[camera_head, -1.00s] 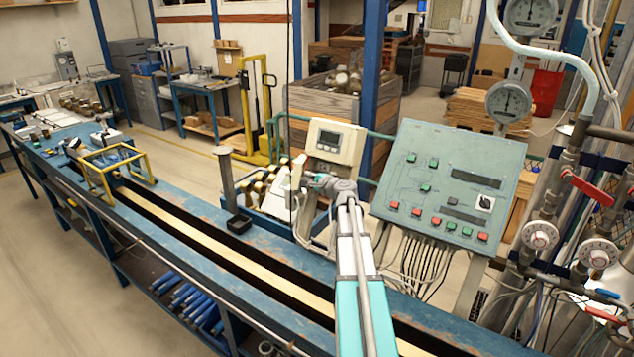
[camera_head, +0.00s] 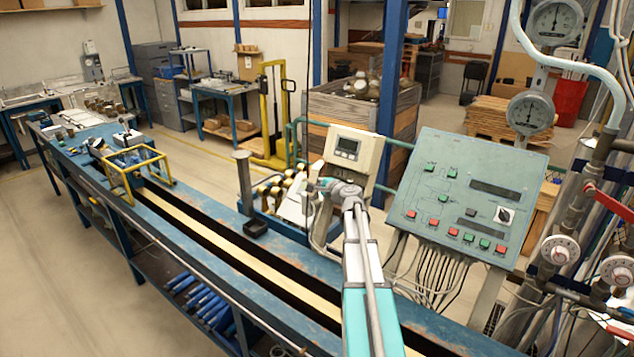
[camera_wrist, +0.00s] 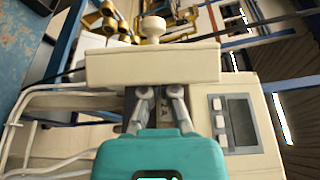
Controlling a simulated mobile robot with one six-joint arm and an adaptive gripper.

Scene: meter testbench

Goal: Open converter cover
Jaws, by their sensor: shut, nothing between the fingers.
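The converter (camera_head: 347,148) is a beige box with a small grey display, mounted behind the bench to the left of the green control panel. In the wrist view its display face (camera_wrist: 232,120) is at the right. A beige slab with a round knob, which looks like the converter cover (camera_wrist: 150,66), crosses the upper middle of the wrist view. It seems to stand out from the box, but its exact angle is unclear. My gripper (camera_wrist: 158,92) is shut and empty, its fingertips close to the slab's lower edge; contact cannot be told. In the head view my gripper (camera_head: 328,187) is just below and left of the display.
The green control panel (camera_head: 465,200) with buttons and hanging cables stands close on the right. Pipes and gauges (camera_head: 530,112) are farther right. The blue bench (camera_head: 200,230) runs below, with a post (camera_head: 244,180) left of the converter. Pale cables (camera_wrist: 50,100) lie beside the box.

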